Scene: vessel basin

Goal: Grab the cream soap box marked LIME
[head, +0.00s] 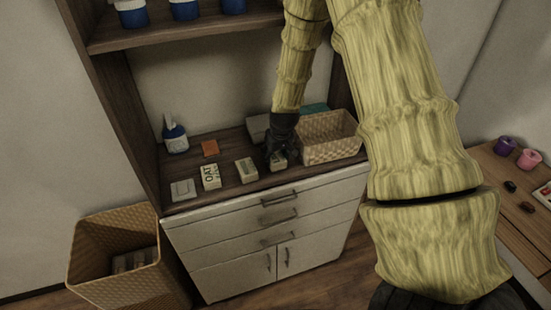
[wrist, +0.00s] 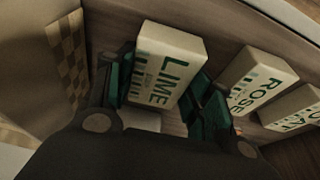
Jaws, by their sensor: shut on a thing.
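The cream soap box marked LIME (wrist: 167,65) is between the two fingers of my gripper (wrist: 165,98) in the wrist view, its label facing the camera. The fingers are shut on its sides. In the head view my gripper (head: 279,150) is low over the cabinet top, and the LIME box (head: 278,161) shows only partly below it. I cannot tell whether the box touches the surface. A cream box marked ROSE (wrist: 255,83) stands just to the right in the wrist view; it also shows in the head view (head: 246,170).
A woven basket (head: 330,140) stands close to the right of my gripper. A shelf (head: 150,38) overhangs the cabinet top.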

